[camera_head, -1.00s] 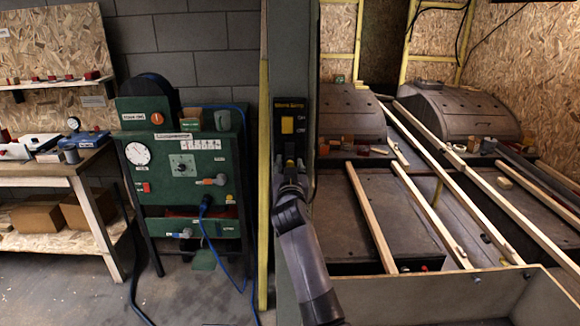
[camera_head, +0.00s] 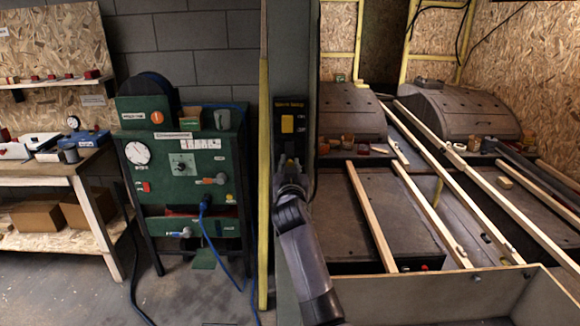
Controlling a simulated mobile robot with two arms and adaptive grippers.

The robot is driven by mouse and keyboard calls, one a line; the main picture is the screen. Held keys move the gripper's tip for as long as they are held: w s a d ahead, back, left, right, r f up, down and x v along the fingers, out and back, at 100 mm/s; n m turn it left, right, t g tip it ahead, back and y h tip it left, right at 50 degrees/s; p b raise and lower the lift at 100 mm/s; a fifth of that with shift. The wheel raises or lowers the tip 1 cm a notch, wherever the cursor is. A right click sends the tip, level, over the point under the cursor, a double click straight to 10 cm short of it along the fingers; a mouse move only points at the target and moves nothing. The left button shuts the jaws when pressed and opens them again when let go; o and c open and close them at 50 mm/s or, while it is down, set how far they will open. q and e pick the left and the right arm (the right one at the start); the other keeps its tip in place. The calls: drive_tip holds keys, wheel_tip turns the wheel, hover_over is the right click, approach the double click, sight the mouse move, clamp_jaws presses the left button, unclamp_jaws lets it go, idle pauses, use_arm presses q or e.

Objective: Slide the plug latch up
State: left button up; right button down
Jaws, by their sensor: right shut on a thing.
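A narrow black panel (camera_head: 290,108) with a yellow heading is mounted on the grey post. A yellow square (camera_head: 287,124) sits on the panel's upper half. My right gripper (camera_head: 290,164) is at the panel's lower part, its arm coming up from below. It is shut on a small part of the panel, taken to be the plug latch, which the gripper and wrist hide. How far up the latch stands cannot be told. My left gripper is not in view.
A green compressor cabinet (camera_head: 185,165) with a gauge, knobs and a blue hose stands to the left. A workbench (camera_head: 62,168) is at the far left. On the right, wooden strips (camera_head: 372,215) lie across the van floor between the wheel arches (camera_head: 460,112).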

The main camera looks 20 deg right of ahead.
sight(290, 117)
drive_tip(key=shift+r+p, duration=0.7)
drive_tip(key=shift+r, duration=0.85)
drive_tip(key=c, duration=1.8)
unclamp_jaws()
drive_tip(key=o, duration=0.3)
drive_tip(key=shift+f, duration=0.1)
wheel_tip(290, 117, up, 10)
drive_tip(key=shift+r, duration=0.1)
drive_tip(key=shift+f, duration=0.2)
